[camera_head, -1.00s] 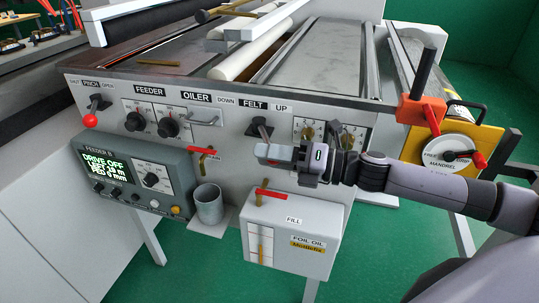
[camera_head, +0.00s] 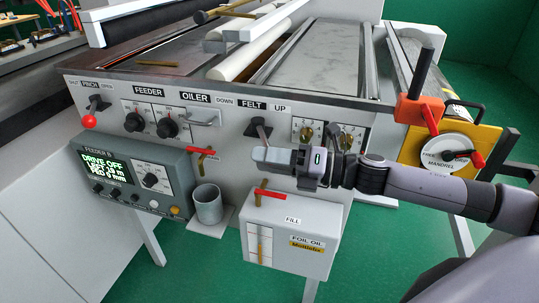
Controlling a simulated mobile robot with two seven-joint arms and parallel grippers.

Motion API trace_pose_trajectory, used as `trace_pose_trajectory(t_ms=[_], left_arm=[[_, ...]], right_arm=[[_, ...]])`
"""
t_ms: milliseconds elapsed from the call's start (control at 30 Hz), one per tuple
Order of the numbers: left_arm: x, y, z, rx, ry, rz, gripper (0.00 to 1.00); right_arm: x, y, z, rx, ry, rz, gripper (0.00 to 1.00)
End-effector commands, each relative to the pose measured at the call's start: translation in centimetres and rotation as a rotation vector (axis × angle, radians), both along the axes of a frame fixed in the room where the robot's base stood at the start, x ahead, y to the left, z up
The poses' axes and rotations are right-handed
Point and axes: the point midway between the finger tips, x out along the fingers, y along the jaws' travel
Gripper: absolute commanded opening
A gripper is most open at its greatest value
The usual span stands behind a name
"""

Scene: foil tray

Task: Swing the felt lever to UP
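The felt lever (camera_head: 261,128) is a dark handle on the grey front panel, under the FELT label (camera_head: 252,105), with DOWN printed to its left and UP to its right. It slants downward from its mount, and its lower end meets the top edge of my gripper in the picture, so I cannot tell whether they touch. My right gripper (camera_head: 266,156) comes in from the right and lies just below the lever. Its fingers show side-on, and the gap between them is hidden. My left gripper is not in view.
Below my gripper is a white foil oil box (camera_head: 290,225) with a red-handled valve (camera_head: 270,193). A grey cup (camera_head: 208,205) and a feeder display box (camera_head: 135,178) stand left. Two brass-fitted dials (camera_head: 325,134) sit right of the lever. An orange clamp (camera_head: 420,115) is farther right.

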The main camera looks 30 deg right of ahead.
Motion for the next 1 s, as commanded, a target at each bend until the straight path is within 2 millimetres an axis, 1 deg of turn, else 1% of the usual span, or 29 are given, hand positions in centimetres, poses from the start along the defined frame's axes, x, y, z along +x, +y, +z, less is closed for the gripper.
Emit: trace_pose_trajectory(t_ms=[300, 467, 700, 1000], left_arm=[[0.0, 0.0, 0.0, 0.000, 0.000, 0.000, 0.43], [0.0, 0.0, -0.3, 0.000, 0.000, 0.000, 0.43], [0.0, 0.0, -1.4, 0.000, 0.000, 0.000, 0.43], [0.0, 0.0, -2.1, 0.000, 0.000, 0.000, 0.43]], right_arm=[[0.2, -0.2, 0.2, 0.000, -0.004, -0.008, 0.63], [-0.1, -0.7, 0.1, 0.000, -0.003, -0.011, 0.63], [-1.6, -2.4, -0.2, -0.002, 0.001, -0.011, 0.63], [-3.3, -4.2, 0.0, -0.001, 0.001, -0.009, 0.63]])
